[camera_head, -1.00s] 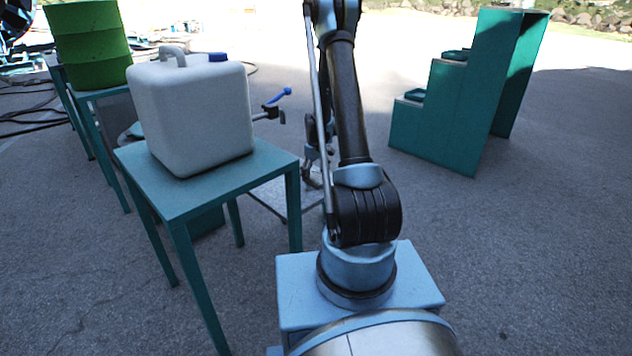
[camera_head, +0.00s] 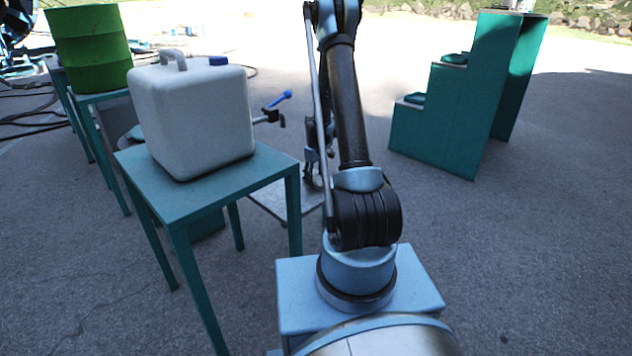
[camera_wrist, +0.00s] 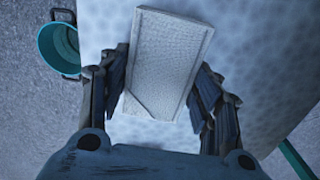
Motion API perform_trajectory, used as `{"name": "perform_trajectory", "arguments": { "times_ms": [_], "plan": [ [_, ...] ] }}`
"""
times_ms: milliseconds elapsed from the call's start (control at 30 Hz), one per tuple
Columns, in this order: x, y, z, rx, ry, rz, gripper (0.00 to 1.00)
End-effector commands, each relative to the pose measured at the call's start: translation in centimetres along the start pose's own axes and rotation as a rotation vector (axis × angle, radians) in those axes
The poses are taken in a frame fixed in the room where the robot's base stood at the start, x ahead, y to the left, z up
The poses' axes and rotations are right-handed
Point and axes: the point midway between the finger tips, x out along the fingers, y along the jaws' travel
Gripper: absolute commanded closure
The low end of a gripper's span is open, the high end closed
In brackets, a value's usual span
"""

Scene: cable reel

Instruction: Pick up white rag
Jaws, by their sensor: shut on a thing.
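The white rag (camera_wrist: 165,60) is a pale, folded rectangular block with a woven-looking face, in the upper middle of the wrist view. My gripper (camera_wrist: 162,72) has one dark finger on each side of it and is shut on it. The rag's lower end lies between the fingers. Beneath it is a pale mottled surface (camera_wrist: 250,50); I cannot tell whether the rag touches it. In the head view my arm reaches up out of the frame, and neither my gripper nor the rag shows.
A teal bucket (camera_wrist: 62,48) is at the wrist view's upper left. In the head view, a white canister (camera_head: 193,118) stands on a teal table (camera_head: 220,187) at left. Green stepped shelves (camera_head: 455,120) stand at right. A green barrel (camera_head: 90,47) is far left.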

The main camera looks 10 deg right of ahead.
Motion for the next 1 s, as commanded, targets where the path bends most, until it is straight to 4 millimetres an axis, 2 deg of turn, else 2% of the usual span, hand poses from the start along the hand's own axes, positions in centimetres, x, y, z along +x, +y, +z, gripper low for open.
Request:
{"name": "perform_trajectory", "arguments": {
  "times_ms": [533,733,1000],
  "plan": [
    [-7.8,0.0,0.0,0.0,0.0,0.0,0.66],
    [-9.1,0.0,0.0,0.0,0.0,0.0,0.66],
    [-9.3,0.0,0.0,0.0,0.0,0.0,0.66]
  ]
}}
